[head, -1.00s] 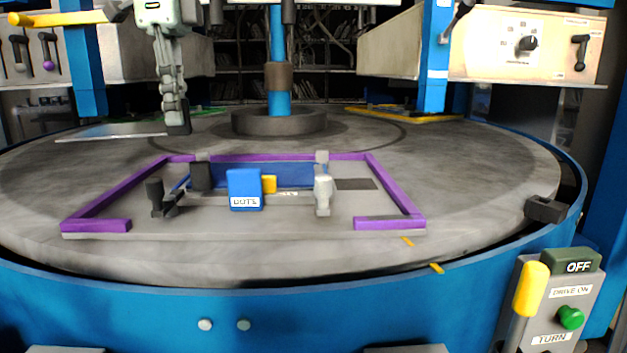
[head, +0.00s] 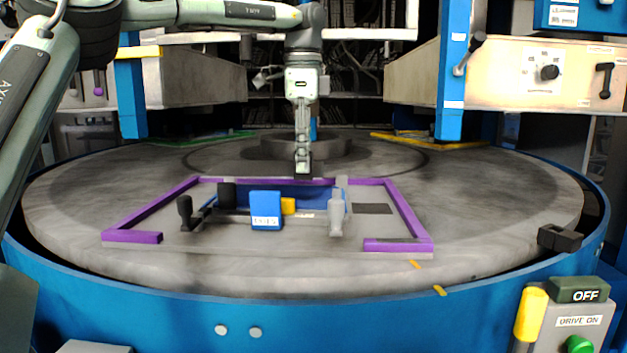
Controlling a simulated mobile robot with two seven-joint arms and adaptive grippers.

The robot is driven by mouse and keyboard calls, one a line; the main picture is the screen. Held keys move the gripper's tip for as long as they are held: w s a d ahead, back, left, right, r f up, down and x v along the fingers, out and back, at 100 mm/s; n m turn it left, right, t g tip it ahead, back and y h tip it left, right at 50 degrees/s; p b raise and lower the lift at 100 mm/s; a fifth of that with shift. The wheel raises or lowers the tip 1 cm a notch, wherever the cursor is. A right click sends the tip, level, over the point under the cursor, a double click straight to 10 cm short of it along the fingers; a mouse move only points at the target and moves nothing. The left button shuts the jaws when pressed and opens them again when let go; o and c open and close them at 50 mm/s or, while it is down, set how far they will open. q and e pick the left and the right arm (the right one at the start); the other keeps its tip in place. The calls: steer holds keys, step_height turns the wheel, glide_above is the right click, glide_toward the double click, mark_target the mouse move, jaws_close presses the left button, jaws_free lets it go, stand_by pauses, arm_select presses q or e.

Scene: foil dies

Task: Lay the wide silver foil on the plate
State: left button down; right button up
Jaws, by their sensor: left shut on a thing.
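My left gripper (head: 303,170) hangs pointing down over the far edge of the purple-framed area, with its fingertips close above the back purple bar. It is shut on the wide silver foil, which I cannot clearly make out now; it seems thin and nearly edge-on at the fingertips. The grey plate (head: 378,230) lies on the round table inside a purple frame (head: 407,211) that is open at the front. I cannot tell whether the foil touches the plate. My right gripper is not in view.
On the plate stand a labelled blue block (head: 266,211), a yellow piece (head: 288,206), a grey upright handle (head: 336,214) and a black-handled clamp (head: 186,210). A blue strip runs behind them.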

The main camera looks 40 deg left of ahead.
mark_target(314, 177)
arm_select(q)
steer(key=shift+w+d+f, duration=0.55)
steer(key=shift+w+d, duration=0.05)
steer(key=shift+w, duration=0.25)
steer(key=shift+f, duration=2.05)
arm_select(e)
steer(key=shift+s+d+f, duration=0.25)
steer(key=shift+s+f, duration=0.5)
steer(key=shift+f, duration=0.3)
arm_select(q)
steer(key=shift+f, duration=0.1)
steer(key=c, duration=1.6)
jaws_free()
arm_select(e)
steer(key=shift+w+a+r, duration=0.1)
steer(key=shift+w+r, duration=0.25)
